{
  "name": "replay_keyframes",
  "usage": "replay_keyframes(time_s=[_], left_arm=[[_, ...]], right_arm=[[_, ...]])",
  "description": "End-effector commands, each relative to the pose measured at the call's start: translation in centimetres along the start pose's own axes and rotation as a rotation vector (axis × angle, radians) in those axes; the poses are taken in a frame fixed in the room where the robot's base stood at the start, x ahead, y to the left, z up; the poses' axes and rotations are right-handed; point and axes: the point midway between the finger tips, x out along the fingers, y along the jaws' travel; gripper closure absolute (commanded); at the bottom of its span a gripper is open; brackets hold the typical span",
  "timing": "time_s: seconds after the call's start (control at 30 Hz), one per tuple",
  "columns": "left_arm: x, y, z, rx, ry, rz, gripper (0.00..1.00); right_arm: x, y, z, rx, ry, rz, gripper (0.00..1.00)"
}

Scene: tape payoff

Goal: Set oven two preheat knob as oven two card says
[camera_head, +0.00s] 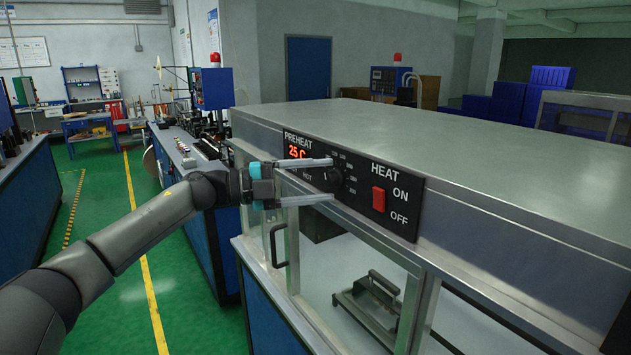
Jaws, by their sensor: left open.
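The black preheat knob (336,180) sits on the dark control panel (408,186) on the front of the oven (410,125). Small scale marks surround it; I cannot read them reliably. My left gripper (332,180) comes in from the left and is open. One finger lies above the knob and one below it; I cannot tell whether they touch it. The gripper partly hides the panel's left part. I cannot make out an oven two card. My right gripper is not in view.
A red HEAT switch (379,199), marked ON and OFF, is right of the knob. The glazed front below has a black door handle (277,245), and a metal fixture (369,302) stands inside. Green floor with a yellow line (145,270) is open at left.

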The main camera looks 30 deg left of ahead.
Motion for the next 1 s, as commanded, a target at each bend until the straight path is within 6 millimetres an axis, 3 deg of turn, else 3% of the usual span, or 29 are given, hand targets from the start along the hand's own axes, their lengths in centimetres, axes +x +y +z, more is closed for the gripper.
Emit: replay_keyframes(time_s=[0.17,0.6,1.0], left_arm=[[-0.6,0.1,0.1,0.0,-0.002,0.001,0.32],[-5.5,0.3,0.1,-0.002,-0.002,0.004,0.32],[-8.7,0.2,0.1,-0.003,-0.001,0.001,0.32]], right_arm=[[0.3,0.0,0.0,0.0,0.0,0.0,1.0],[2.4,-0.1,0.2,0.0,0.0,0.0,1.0],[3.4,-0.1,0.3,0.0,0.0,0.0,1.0]])
